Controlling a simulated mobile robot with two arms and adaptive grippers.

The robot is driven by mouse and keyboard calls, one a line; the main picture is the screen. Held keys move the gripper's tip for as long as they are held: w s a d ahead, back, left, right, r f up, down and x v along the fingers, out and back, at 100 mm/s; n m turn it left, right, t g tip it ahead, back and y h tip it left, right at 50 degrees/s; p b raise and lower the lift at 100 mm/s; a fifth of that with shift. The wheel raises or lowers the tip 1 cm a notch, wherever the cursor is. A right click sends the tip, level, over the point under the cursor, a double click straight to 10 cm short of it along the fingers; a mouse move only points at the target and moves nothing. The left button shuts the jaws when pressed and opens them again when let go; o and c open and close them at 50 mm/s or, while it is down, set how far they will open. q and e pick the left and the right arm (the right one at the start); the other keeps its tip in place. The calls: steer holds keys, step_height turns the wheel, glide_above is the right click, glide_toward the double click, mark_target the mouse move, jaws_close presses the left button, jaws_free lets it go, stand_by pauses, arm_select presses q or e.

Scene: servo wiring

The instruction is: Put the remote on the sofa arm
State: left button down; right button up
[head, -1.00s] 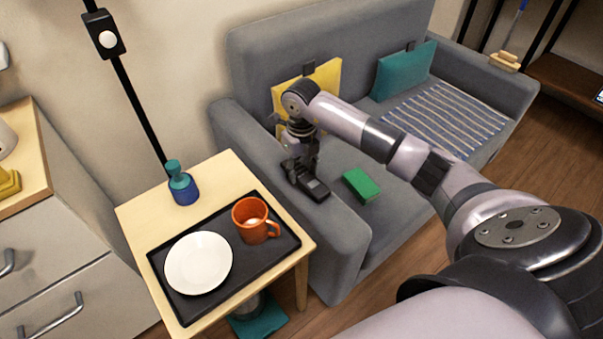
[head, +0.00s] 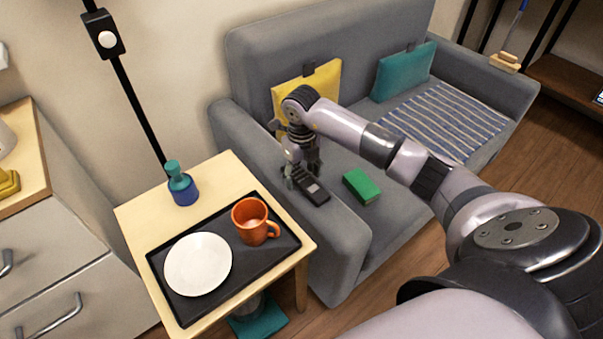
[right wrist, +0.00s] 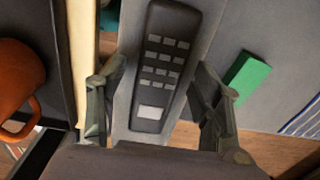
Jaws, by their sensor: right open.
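The dark remote (head: 313,190) with grey buttons lies flat on the grey sofa arm (head: 340,232), along its top. My right gripper (head: 302,176) is open, pointing down just over the remote's far end. In the right wrist view the remote (right wrist: 162,65) shows between the two spread fingers (right wrist: 160,95), with a gap on each side. The sofa arm (right wrist: 195,85) lies under it. My left gripper is in no view.
A green block (head: 361,186) lies on the sofa seat beside the arm. A side table (head: 135,215) stands left of the sofa with a black tray, a white plate (head: 198,264), an orange mug (head: 250,222) and a blue bottle (head: 182,186). Yellow and teal cushions rest against the backrest.

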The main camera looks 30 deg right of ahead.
mark_target(301, 177)
steer(key=shift+r, duration=0.15)
arm_select(q)
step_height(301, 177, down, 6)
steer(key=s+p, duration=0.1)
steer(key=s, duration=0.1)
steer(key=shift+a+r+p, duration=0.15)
steer(key=shift+p, duration=0.25)
arm_select(e)
step_height(301, 177, up, 12)
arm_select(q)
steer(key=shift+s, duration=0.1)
